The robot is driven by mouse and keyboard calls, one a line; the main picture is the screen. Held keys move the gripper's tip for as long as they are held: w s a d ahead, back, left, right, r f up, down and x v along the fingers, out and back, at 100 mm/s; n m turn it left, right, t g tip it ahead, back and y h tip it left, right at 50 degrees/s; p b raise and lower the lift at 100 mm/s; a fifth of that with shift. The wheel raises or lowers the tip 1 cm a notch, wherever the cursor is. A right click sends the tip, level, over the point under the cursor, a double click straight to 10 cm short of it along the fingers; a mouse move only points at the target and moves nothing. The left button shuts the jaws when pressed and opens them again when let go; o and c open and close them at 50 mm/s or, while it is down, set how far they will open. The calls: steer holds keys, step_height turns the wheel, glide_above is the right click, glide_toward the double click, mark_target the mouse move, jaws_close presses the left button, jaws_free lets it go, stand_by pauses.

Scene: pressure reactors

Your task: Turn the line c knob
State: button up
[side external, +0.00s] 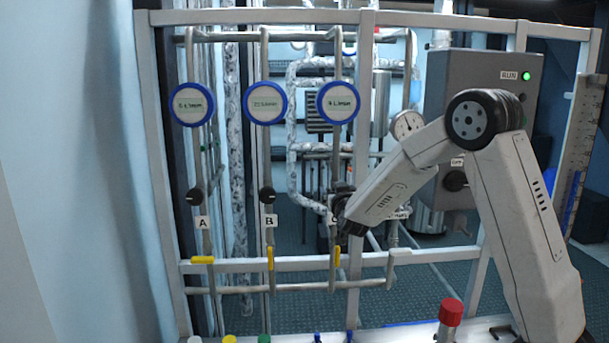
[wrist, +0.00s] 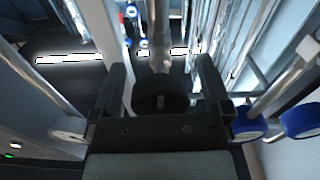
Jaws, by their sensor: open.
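The line C knob is a round black knob (wrist: 160,100) with a light mark, centred in the wrist view on a grey vertical pipe. My gripper (wrist: 163,76) is open, with one dark finger on each side of the knob and a gap showing beside it. In the side view my gripper (side external: 340,206) is at the line C pipe (side external: 337,158). There it hides the knob and part of the C label (side external: 334,219). I cannot tell whether a finger touches the knob.
Black knobs A (side external: 194,196) and B (side external: 267,194) sit to the left. Blue-rimmed gauges (side external: 338,102) hang above. Yellow valve handles (side external: 337,257) are below, A's horizontal, B's and C's vertical. A grey control box (side external: 480,75) with a green light stands right. A red-capped post (side external: 450,315) is in front.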

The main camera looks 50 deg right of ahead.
steer(key=c, duration=1.3)
steer(key=shift+n, duration=1.2)
steer(key=o, duration=1.3)
steer(key=shift+s, duration=0.1)
steer(key=v, duration=0.7)
steer(key=shift+s+a, duration=0.25)
steer(key=shift+a, duration=0.05)
